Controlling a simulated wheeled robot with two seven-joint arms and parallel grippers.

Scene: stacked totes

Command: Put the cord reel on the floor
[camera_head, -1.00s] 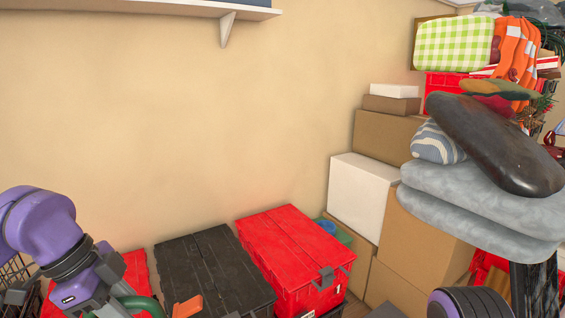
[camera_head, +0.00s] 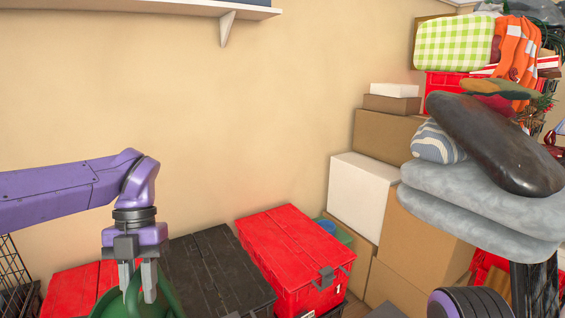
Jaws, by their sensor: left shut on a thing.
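The cord reel (camera_head: 170,301) is green and round. It shows at the bottom left, partly cut off by the lower picture edge and partly hidden by the fingers. My left gripper (camera_head: 138,291) points down and is shut on the upper part of the reel, in front of the red and black totes. The floor under the reel is out of view. My right gripper is not in view.
A red tote (camera_head: 70,290), a black tote (camera_head: 215,270) and another red tote (camera_head: 295,250) stand along the wall. Cardboard boxes (camera_head: 425,245) are stacked at the right, beside grey cushions (camera_head: 480,195). A shelf (camera_head: 150,8) juts out above.

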